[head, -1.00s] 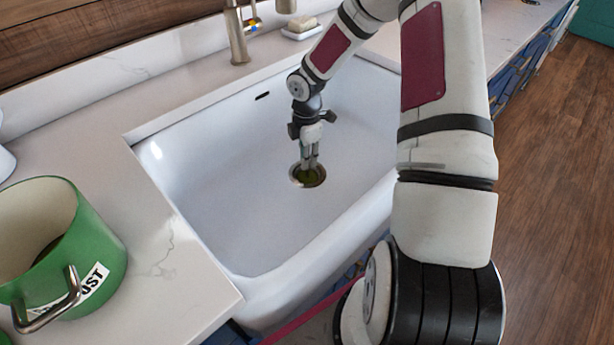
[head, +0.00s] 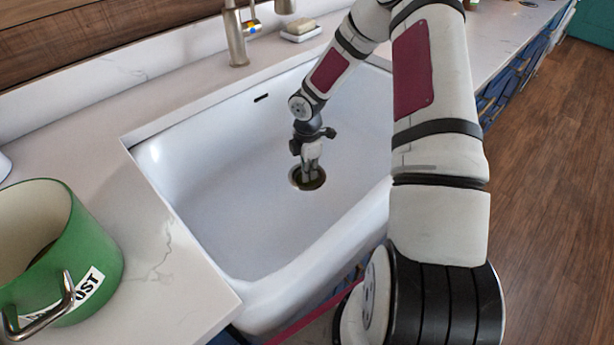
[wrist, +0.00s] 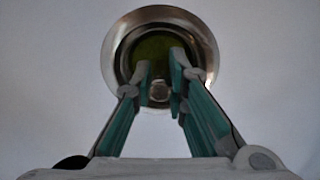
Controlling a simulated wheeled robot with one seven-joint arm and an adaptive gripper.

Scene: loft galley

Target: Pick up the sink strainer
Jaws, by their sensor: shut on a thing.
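The sink strainer (wrist: 159,92) sits in the round metal drain at the bottom of the white sink. In the wrist view its small round knob shows between my fingertips, with a greenish surface around it inside a shiny metal ring. In the head view the strainer area (head: 298,182) is partly hidden by my fingers. My gripper (head: 311,177) points down into the drain opening. Its two fingers, also seen in the wrist view (wrist: 160,78), are closed on the strainer's knob. The strainer does not look lifted out of the drain.
The white sink basin (head: 235,205) is otherwise empty, with walls all round. A green pot (head: 95,245) with a metal handle stands on the counter at left. A faucet (head: 236,38) and a soap dish (head: 300,34) are behind the sink.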

